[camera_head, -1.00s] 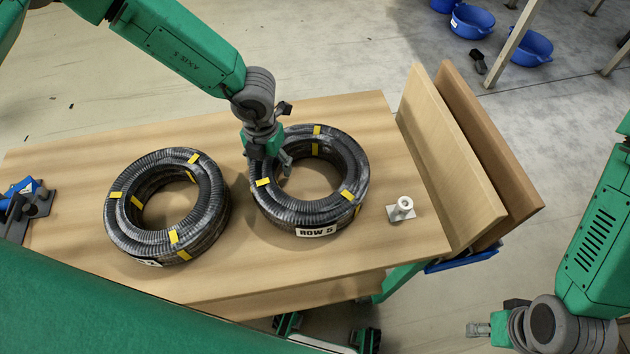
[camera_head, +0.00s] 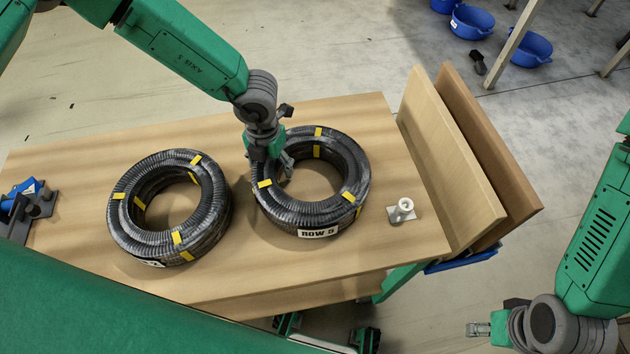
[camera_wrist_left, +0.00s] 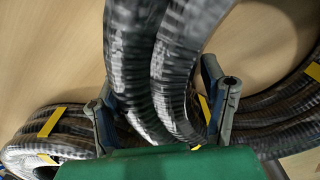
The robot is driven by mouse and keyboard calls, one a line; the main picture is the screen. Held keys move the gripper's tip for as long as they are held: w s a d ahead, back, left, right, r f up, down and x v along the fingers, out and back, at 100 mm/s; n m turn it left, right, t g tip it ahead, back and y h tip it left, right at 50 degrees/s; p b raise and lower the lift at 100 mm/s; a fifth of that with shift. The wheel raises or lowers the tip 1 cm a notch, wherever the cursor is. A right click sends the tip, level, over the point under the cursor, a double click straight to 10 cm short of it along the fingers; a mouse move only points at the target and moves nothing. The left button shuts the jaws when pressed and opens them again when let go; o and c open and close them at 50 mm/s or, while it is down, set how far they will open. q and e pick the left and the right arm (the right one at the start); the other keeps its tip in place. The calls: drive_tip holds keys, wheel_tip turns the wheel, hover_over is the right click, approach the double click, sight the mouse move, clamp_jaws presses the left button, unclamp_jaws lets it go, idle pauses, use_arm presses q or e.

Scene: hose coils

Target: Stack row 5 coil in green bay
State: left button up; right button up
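The row 5 coil (camera_head: 345,190) is a black ribbed hose ring with yellow tape bands and a white "ROW 5" label on its front. It lies flat on the wooden table. My left gripper (camera_head: 277,165) is at the coil's left rim, pointing down. In the left wrist view, my left gripper's fingers (camera_wrist_left: 165,115) stand apart on either side of the coil's ribbed hose (camera_wrist_left: 155,65); firm contact on both sides is not clear. My right gripper (camera_head: 477,329) is at the lower right, off the table and away from the coil; its fingers are too small to judge. No green bay shows.
A second black coil (camera_head: 125,225) lies left of the row 5 coil, close to it. A white post on a plate (camera_head: 403,209) stands to the right. Two upright wooden boards (camera_head: 455,165) edge the table's right end. A blue-and-black item (camera_head: 30,203) sits at the left edge.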

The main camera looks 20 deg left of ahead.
use_arm(q)
drive_tip(key=c, duration=1.5)
drive_tip(key=shift+o, duration=0.2)
drive_tip(key=shift+d, duration=0.1)
drive_tip(key=shift+r, duration=0.1)
drive_tip(key=shift+w+d+r+p, duration=0.1)
drive_tip(key=shift+r+p, duration=0.2)
drive_tip(key=shift+p, duration=0.1)
clamp_jaws()
drive_tip(key=shift+a+r+p, duration=0.2)
drive_tip(key=shift+r+p, duration=0.1)
